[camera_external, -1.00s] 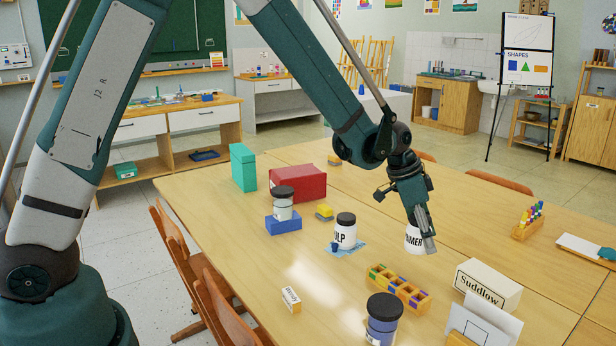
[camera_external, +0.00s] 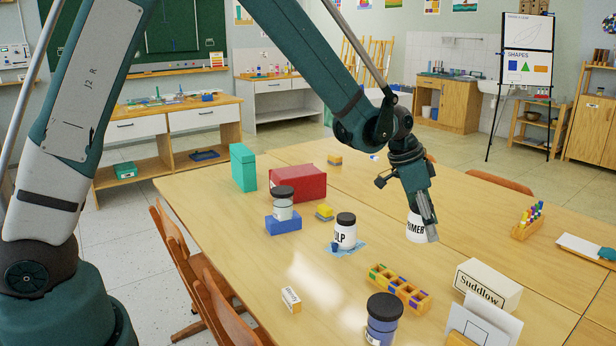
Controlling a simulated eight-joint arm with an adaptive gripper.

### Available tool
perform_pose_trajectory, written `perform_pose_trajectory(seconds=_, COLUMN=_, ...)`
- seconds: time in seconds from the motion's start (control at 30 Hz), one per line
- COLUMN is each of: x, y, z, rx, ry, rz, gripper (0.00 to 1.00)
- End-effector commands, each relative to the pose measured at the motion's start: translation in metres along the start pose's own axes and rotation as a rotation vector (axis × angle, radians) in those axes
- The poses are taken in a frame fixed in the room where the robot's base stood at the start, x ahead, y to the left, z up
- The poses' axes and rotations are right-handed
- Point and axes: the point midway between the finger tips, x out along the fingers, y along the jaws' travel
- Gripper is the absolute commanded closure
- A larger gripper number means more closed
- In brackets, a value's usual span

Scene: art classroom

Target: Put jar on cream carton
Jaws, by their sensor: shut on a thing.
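My gripper (camera_external: 427,226) is shut on a white jar with dark "PRIMER" lettering (camera_external: 416,228). The fingers cover its right side and the wrist hides its top. The jar appears to be held a little above the table. The cream carton (camera_external: 480,288), lettered "Suddlow", lies on the table to the lower right of the gripper, apart from it. Its upper face looks clear.
A white black-lidded jar (camera_external: 345,235) stands on a blue patch to the left. An ochre tray of small blocks (camera_external: 399,289) and a dark-lidded blue jar (camera_external: 382,325) are nearer the camera. White cards (camera_external: 483,325) stand in front of the carton.

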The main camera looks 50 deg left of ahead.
Motion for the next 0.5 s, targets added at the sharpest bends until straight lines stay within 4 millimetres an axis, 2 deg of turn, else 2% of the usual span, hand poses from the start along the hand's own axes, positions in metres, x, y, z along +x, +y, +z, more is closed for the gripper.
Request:
perform_pose_trajectory(seconds=0.27, x=-0.002, y=0.009, z=-0.015, rx=0.008, ry=0.0, rz=0.001, gripper=0.79)
perform_pose_trajectory(seconds=0.5, x=-0.004, y=0.035, z=-0.058, rx=0.027, ry=-0.001, rz=0.004, gripper=0.79)
